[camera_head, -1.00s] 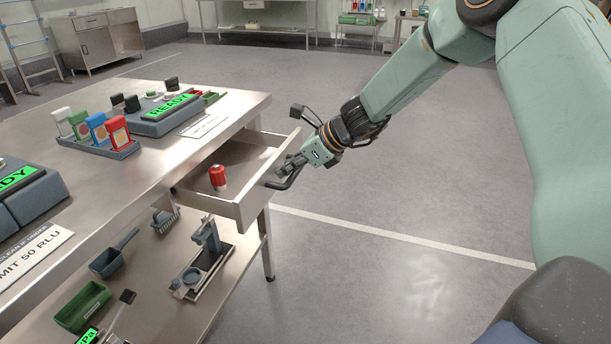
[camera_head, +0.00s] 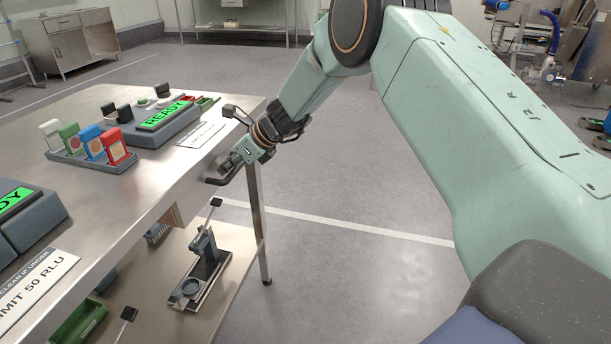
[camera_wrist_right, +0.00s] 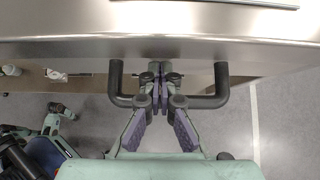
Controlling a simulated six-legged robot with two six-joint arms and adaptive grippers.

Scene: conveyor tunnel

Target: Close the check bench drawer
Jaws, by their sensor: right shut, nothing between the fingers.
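The check bench (camera_head: 130,190) is a steel table at the left of the head view. Its drawer (camera_head: 184,211) shows only as a small part of the front under the bench edge; its inside is out of sight. The black drawer handle (camera_head: 217,182) lies close to the bench edge. My right gripper (camera_head: 231,171) is shut and empty at the drawer front. In the right wrist view its fingers (camera_wrist_right: 160,80) point at the front between the two arms of the handle (camera_wrist_right: 222,88); whether they touch is unclear. My left gripper is out of view.
On the bench top stand a rack (camera_head: 92,163) of coloured bottles and a grey unit with a green READY display (camera_head: 164,115). A lower shelf (camera_head: 225,285) holds a stand and a green tray (camera_head: 78,322). The floor right of the bench is clear.

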